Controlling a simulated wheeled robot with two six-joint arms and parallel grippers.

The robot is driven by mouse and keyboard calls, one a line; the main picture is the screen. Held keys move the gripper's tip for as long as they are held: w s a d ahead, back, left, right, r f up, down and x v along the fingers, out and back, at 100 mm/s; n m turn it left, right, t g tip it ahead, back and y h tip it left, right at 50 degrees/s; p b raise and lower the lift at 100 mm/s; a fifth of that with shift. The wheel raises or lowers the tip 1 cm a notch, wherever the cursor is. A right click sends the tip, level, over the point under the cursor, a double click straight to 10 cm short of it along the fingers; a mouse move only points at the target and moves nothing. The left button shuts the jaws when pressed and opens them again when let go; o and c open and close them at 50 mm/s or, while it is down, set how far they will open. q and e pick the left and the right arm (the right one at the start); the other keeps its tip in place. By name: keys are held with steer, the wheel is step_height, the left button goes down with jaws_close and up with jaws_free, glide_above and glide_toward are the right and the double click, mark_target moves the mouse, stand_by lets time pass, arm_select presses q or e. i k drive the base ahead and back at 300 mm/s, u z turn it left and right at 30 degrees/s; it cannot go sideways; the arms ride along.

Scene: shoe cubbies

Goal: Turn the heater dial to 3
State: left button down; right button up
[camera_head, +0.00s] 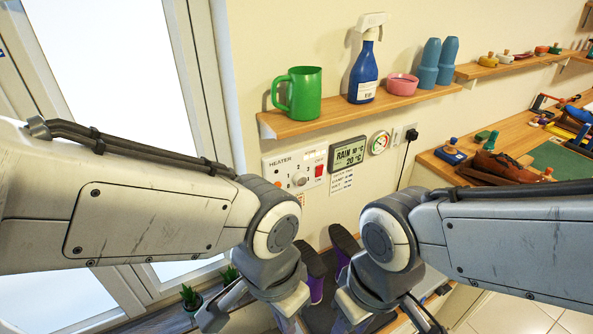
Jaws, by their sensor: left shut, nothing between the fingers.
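The heater panel (279,168) is a white plate on the wall under the shelf, lettered HEATER. Its round pale dial (299,180) sits in the middle with small numbers around it. The dial's pointer is too small to read. A red switch (319,171) is to its right. My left gripper (287,303) is shut and empty, low in the picture, below the panel and apart from the dial. My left wrist is just below and left of the panel. My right gripper (352,308) is low, right of the left one; its fingertips are not clear.
A weather display (348,155), a round gauge (379,142) and a plugged socket (404,135) are right of the panel. Above, a wooden shelf (330,118) holds a green mug (302,93), spray bottle (364,75) and pink bowl (402,84). Purple shoes (316,287) stand below.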

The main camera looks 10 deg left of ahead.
mark_target(299, 179)
steer(key=u, duration=1.9)
steer(key=k, duration=1.1)
steer(key=z, duration=1.35)
steer(key=i, duration=1)
steer(key=u, duration=0.05)
